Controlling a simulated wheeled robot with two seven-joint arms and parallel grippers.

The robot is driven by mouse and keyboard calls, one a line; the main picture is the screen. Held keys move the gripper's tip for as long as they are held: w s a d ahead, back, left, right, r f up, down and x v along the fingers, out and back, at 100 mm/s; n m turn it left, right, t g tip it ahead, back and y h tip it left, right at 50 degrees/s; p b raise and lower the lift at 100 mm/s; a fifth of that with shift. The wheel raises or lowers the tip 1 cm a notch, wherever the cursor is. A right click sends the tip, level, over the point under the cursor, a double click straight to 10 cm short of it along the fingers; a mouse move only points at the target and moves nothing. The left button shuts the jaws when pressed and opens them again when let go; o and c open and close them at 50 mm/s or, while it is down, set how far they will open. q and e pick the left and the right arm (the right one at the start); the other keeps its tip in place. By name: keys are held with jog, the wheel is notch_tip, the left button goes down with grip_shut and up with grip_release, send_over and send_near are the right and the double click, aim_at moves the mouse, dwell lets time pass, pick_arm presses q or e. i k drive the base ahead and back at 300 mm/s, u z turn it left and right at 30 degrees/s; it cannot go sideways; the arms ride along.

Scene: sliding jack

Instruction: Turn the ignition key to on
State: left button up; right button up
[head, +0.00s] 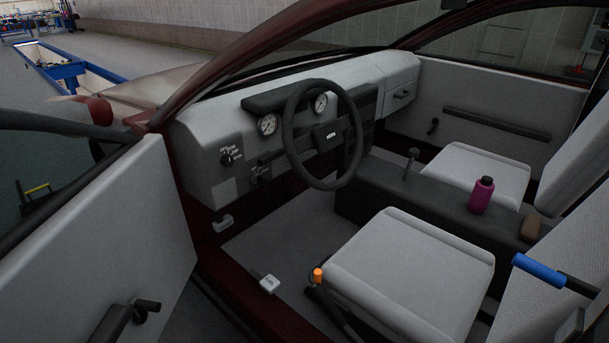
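A small dark switch or key (255,176) with white lettering beside it sits low on the dash, left of the steering wheel (290,130). It looks like the ignition, but it is too small to tell its position. A round black knob (228,159) with white labels sits to its upper left on the grey dash (205,135). Neither of my grippers shows in the head view, and nothing touches the switch or the knob.
The open car door (95,235) stands at the left. The grey driver's seat (410,265) fills the lower middle, with an orange-topped lever (318,275) beside it. A magenta bottle (482,195) stands on the console. The doorway between door and seat is clear.

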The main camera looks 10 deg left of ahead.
aim_at(261, 181)
jog(key=u, duration=0.5)
jog(key=k, duration=0.6)
jog(key=u, duration=0.65)
jog(key=i, duration=0.95)
jog(key=z, duration=1.05)
jog(key=i, duration=0.4)
jog(key=z, duration=0.45)
